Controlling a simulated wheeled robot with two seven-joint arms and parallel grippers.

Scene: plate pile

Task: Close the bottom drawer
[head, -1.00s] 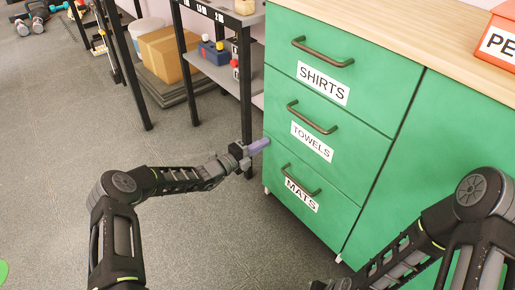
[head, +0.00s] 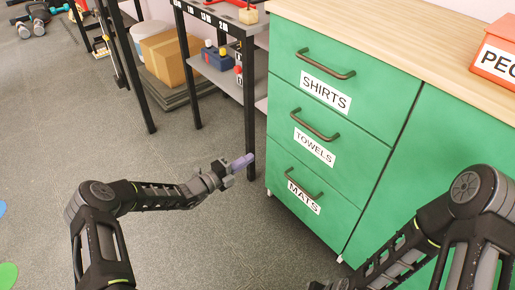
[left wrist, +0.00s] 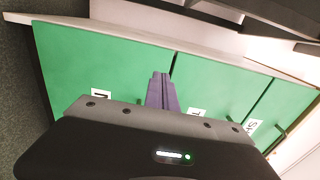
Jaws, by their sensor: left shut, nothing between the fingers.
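The green cabinet has three drawers stacked on its left side. The bottom drawer (head: 293,214), labelled MATS, sits with its front about level with the drawers above, and I see no clear gap around it. The middle drawer (head: 345,163) is labelled TOWELS and the top drawer (head: 370,72) SHIRTS; both look flush. My left gripper (head: 246,160), with purple fingers, is shut and empty, just left of the cabinet's edge and apart from it. In the left wrist view its fingers (left wrist: 162,90) point toward the green fronts.
A dark shelf rack (head: 249,100) stands behind my left gripper, left of the cabinet. A red box (head: 497,55) sits on the wooden top. The floor before the drawers is clear.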

